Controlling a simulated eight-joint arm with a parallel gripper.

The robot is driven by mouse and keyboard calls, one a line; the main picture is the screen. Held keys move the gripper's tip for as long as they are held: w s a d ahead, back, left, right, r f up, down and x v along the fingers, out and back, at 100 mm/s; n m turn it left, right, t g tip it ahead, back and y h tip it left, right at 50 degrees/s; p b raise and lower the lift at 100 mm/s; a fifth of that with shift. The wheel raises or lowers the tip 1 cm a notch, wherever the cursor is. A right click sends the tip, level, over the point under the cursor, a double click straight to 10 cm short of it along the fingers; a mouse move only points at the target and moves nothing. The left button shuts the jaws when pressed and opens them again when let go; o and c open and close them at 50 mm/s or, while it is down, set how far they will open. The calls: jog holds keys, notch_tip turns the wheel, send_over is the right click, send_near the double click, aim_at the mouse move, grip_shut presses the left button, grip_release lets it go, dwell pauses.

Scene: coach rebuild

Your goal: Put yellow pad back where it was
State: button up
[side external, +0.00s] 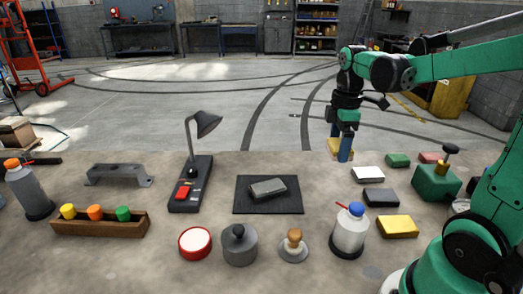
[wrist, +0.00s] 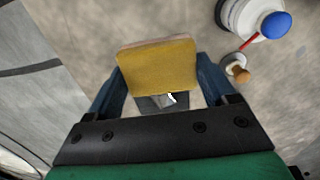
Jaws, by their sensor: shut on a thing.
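My gripper (side external: 342,152) is at the far edge of the worktop, right of centre in the side view. Its blue fingers are shut on a yellow pad (side external: 333,148) with a paler layer on one face. In the wrist view the held yellow pad (wrist: 157,68) sits between the fingers of my gripper (wrist: 158,82), and its broad yellow face shows. The pad appears raised above the top; the exact gap cannot be told. Another yellow block (side external: 397,227) lies flat on the worktop at the right, nearer the camera.
White (side external: 368,174), dark (side external: 381,197), green (side external: 398,160) and red (side external: 432,158) blocks lie at the right. A blue-capped bottle (side external: 349,232) and a wooden-knobbed piece (side external: 294,246) stand in front. A grey block (side external: 268,187) rests on a black mat (side external: 252,207).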

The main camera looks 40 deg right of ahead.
aim_at(328, 201)
notch_tip(328, 201, down, 13)
dwell(0.6)
jog(key=shift+f, duration=0.15)
jog(key=o, duration=1.1)
notch_tip(328, 201, up, 12)
jog(key=shift+a+r, duration=0.1)
jog(key=shift+a, duration=0.05)
jog(key=a+r+m+t, duration=0.1)
jog(key=a+m+t, duration=0.6)
jog(key=a, duration=0.7)
jog(key=shift+r+m, duration=0.2)
jog(key=shift+m, duration=0.8)
